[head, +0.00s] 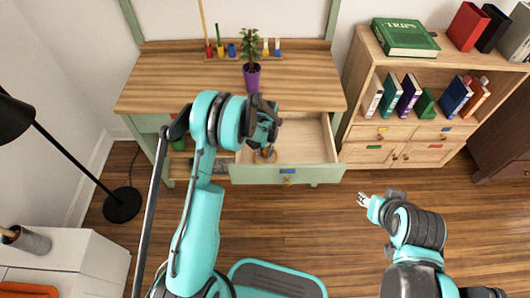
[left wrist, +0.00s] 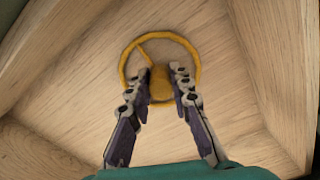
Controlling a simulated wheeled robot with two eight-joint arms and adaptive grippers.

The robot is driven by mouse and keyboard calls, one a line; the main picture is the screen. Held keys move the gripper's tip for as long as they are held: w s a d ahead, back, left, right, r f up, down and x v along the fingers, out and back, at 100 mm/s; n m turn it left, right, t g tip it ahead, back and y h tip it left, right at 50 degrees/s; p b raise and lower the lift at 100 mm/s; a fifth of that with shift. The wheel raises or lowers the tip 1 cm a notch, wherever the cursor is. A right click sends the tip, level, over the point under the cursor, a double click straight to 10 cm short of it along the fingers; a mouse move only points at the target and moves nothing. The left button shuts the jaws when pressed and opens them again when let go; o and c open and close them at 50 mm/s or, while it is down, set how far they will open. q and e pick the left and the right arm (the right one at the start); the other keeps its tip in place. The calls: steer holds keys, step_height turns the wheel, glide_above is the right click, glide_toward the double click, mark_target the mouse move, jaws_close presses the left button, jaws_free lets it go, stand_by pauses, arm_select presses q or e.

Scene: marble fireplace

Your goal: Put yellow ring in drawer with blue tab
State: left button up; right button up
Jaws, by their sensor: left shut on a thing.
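The yellow ring (left wrist: 197,62) shows in the left wrist view as a hoop with a spoke and a thick yellow middle piece. My left gripper (left wrist: 162,86) is shut on that middle piece. In the head view, the left gripper (head: 265,155) reaches down inside the open drawer (head: 312,143), whose front bears a blue tab (head: 287,171). The ring is over the drawer's bare wooden bottom; I cannot tell whether it touches it. My right gripper (head: 362,200) is out over the floor, away from the desk, too small to judge.
A purple pot with a plant (head: 251,75) stands on the desk top (head: 185,75) behind the drawer. A bookshelf (head: 400,131) with small tabbed drawers stands at the right. A black floor lamp (head: 122,205) is at the left. The floor before the desk is largely clear.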

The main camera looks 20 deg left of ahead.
arm_select(q)
steer(key=shift+f, duration=0.15)
steer(key=o, duration=0.9)
steer(key=shift+c, duration=0.2)
step_height(320, 180, up, 12)
steer(key=p, duration=0.5)
step_height(320, 180, up, 16)
steer(key=t, duration=0.3)
glide_above(266, 152)
steer(key=s, duration=0.9)
steer(key=s+r+n+t, duration=0.1)
steer(key=s+r+t, duration=0.3)
steer(key=s, duration=1.2)
steer(key=shift+a, duration=0.35)
